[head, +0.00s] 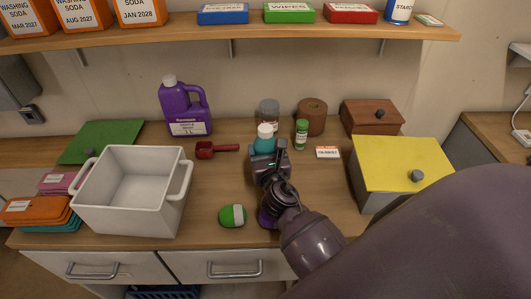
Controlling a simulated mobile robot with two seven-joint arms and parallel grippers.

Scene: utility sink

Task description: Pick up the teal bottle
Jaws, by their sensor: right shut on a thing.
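The teal bottle (264,145) with a white cap stands upright on the wooden counter, near the middle of the head view. My right gripper (268,158) comes in from the lower right and is shut on the teal bottle. The gripper hides the bottle's lower part, so I cannot tell whether its base touches the counter. My left gripper is not in view.
A grey-lidded jar (269,112) and a small green bottle (301,133) stand close to the teal bottle. A red scoop (206,150), purple jug (186,112) and white tub (128,208) are left. A yellow-lidded box (400,165) is right. A shelf (200,31) runs above.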

